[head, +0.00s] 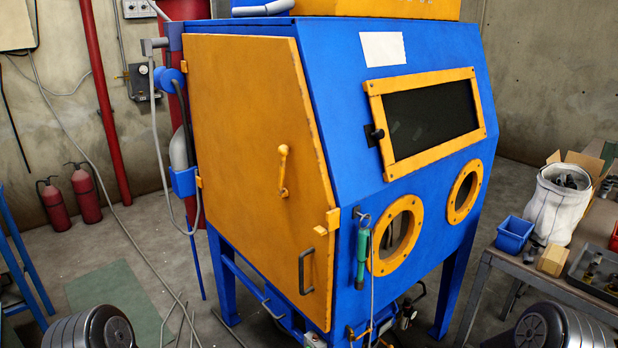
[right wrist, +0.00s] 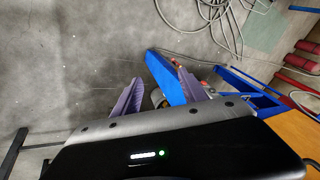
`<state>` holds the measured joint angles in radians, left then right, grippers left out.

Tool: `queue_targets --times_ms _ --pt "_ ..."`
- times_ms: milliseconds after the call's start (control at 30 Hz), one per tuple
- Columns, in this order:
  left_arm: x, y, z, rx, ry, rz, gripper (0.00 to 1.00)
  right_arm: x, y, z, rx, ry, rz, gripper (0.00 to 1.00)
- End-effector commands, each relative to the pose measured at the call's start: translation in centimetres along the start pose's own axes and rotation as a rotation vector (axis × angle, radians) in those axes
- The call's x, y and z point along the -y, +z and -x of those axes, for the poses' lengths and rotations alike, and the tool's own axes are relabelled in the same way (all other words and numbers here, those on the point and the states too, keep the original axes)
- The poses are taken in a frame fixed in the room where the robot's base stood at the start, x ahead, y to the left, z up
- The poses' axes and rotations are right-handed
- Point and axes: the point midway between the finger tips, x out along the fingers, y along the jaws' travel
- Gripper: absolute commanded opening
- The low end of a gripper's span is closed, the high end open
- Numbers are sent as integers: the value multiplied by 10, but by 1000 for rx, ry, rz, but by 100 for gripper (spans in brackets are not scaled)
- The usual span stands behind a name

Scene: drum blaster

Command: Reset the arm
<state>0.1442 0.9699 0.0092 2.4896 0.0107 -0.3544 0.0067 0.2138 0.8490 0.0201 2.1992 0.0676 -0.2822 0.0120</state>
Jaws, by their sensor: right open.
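My right gripper (right wrist: 155,74) shows in the right wrist view with its two purple fingers spread apart. A blue bar (right wrist: 166,75), seemingly part of the blasting cabinet's frame, shows beyond and between the fingers; I cannot tell how far away it is. No held object shows. In the head view neither gripper is visible; only rounded dark parts of my own arms show at the bottom corners. The blue and yellow blasting cabinet (head: 335,150) stands in front of me. Its yellow side door (head: 240,130) looks shut. My left gripper is in neither view.
A table (head: 590,262) at the right holds a blue bin (head: 515,234), a white sack (head: 562,205) and a wooden block (head: 553,260). Red extinguishers (head: 85,192) stand by the left wall. A hose crosses the floor. Open floor lies left of the cabinet.

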Motion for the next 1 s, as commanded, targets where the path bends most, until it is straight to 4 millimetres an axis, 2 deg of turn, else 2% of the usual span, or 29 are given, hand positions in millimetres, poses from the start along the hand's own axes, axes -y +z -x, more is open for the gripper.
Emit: queue_targets --times_ms 33,100,200,300,333,467,1000 --pt "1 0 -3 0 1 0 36 -1 43 -2 59 -1 30 50" --pt "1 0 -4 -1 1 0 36 -2 94 2 132 -4 63 50" --pt "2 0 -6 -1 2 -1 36 -4 151 12 230 -7 92 50" --pt "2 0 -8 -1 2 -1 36 -7 188 19 301 -6 107 50" --pt "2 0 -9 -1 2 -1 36 -7 194 20 315 -6 110 50" --pt "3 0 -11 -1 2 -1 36 -7 208 18 342 -6 126 50" --pt "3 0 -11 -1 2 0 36 -6 206 18 339 -6 126 50"
